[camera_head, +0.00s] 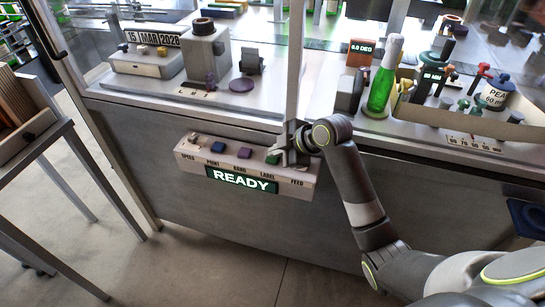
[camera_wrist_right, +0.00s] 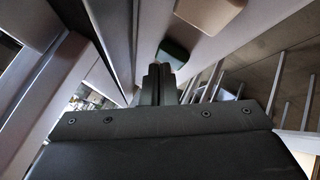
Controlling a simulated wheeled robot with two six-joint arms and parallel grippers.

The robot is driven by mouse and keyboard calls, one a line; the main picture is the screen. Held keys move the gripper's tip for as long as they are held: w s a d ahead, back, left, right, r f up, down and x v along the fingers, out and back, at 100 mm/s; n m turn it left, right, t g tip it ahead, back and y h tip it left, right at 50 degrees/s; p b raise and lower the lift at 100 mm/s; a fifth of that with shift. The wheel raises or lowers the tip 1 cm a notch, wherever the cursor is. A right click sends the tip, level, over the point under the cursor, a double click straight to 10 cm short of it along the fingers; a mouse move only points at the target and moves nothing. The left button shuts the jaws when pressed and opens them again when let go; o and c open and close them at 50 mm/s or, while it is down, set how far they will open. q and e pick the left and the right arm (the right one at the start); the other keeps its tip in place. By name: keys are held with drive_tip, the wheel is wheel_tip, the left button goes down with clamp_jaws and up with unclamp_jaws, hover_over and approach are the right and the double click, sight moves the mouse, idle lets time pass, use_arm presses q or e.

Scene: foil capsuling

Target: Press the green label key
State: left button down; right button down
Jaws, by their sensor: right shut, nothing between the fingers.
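The green label key (camera_head: 273,157) sits on the sloping top of the pale control panel (camera_head: 188,157), above the word LABEL. My right gripper (camera_head: 285,152) is shut and empty at the right side of this key and hides part of the panel top. In the right wrist view the shut fingers (camera_wrist_right: 158,80) point at a dark greenish key (camera_wrist_right: 174,52), with their tips close to it. I cannot tell whether they touch it. My left gripper is not in view.
The panel's display (camera_head: 241,180) reads READY. A green bottle (camera_head: 383,78) stands on the bench above right. A glass-guard post (camera_head: 295,60) rises behind my gripper.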

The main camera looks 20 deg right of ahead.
sight(277, 158)
drive_tip(key=shift+f, duration=0.4)
drive_tip(key=shift+r, duration=0.15)
idle(0.4)
drive_tip(key=shift+r+p, duration=0.8)
wheel_tip(277, 158, up, 5)
drive_tip(key=p, duration=0.5)
drive_tip(key=shift+r, duration=0.1)
idle(0.5)
